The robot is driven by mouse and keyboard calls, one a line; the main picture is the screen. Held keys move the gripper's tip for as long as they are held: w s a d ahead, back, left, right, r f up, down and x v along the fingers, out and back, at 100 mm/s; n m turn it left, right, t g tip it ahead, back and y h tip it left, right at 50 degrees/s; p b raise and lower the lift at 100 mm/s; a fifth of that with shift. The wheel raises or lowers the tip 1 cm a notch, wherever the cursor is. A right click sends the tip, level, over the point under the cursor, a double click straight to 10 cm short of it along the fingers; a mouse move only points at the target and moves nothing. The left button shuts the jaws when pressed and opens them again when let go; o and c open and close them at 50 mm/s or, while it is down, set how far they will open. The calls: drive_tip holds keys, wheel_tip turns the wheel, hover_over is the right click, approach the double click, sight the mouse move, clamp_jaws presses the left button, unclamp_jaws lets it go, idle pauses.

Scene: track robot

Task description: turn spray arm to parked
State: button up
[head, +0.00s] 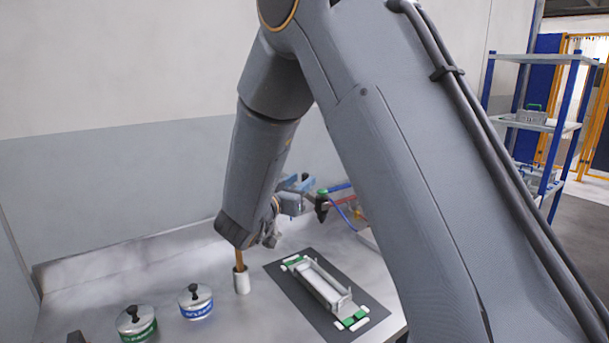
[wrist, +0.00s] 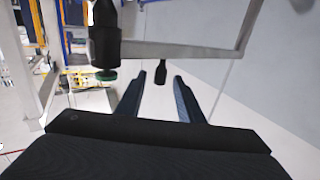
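The spray arm is a grey bar (wrist: 195,50) with a black nozzle (wrist: 105,48) and green ring at its left end in the wrist view. A short black handle (wrist: 161,70) hangs from the bar there. In the head view the nozzle (head: 322,207) with its green top shows above the bench, beside my gripper (head: 303,185). My gripper, also in the wrist view (wrist: 160,76), is open. The handle shows between its fingertips, with a gap on both sides. I cannot tell how deep it sits between them. My arm hides part of the spray arm's mount.
A grey chassis part (head: 325,287) lies on a dark mat (head: 300,310). A white cup with a brown-handled tool (head: 242,282) and two lidded pots, blue-labelled (head: 195,301) and green-labelled (head: 136,324), stand left. Red and blue hoses (head: 342,187) run beside the nozzle. A wall stands behind.

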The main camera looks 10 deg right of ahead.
sight(304, 178)
drive_tip(key=shift+p+x, duration=0.5)
drive_tip(key=shift+x, duration=1.35)
clamp_jaws()
